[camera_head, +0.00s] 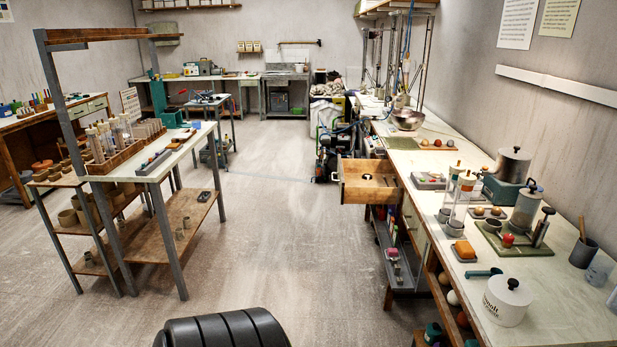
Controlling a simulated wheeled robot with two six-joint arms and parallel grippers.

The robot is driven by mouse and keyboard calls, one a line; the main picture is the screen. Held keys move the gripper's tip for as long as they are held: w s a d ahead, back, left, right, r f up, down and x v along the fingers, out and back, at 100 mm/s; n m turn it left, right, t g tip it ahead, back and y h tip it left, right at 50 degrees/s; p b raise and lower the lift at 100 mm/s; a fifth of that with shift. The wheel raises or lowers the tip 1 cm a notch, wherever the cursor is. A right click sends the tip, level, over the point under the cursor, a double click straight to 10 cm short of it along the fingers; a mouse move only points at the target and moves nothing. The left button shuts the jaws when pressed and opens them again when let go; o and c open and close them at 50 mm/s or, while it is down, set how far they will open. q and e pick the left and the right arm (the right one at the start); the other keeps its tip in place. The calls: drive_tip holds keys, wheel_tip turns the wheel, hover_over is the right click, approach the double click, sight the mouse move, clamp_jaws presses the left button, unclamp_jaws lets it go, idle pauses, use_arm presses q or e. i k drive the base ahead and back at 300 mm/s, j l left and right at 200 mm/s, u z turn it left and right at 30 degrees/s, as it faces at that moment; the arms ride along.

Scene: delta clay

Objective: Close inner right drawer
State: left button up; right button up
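A wooden drawer (370,195) is pulled open from the long workbench (409,170) on the right. It sticks out to the left into the aisle, below the bench top. Small dark items lie inside it, too small to make out. Neither of my grippers shows in the head view.
The bench top holds a white lidded pot (506,302), a metal bowl (407,120) and other tools. A lower shelf (393,255) sits under the drawer. A rack table (165,160) stands left. The floor (270,230) between is clear.

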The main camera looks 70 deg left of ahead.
sight(353, 189)
drive_tip(key=j+u, duration=0.1)
drive_tip(key=u, duration=0.3)
drive_tip(key=j+u, duration=0.15)
drive_tip(key=u, duration=0.25)
drive_tip(key=j+u, duration=0.1)
drive_tip(key=u, duration=0.3)
drive_tip(key=i+u, duration=0.1)
drive_tip(key=u, duration=0.3)
drive_tip(key=i+j, duration=0.4)
drive_tip(key=j, duration=0.2)
drive_tip(key=i+j, duration=0.4)
drive_tip(key=j, duration=0.15)
drive_tip(key=i+z, duration=0.1)
drive_tip(key=z, duration=0.3)
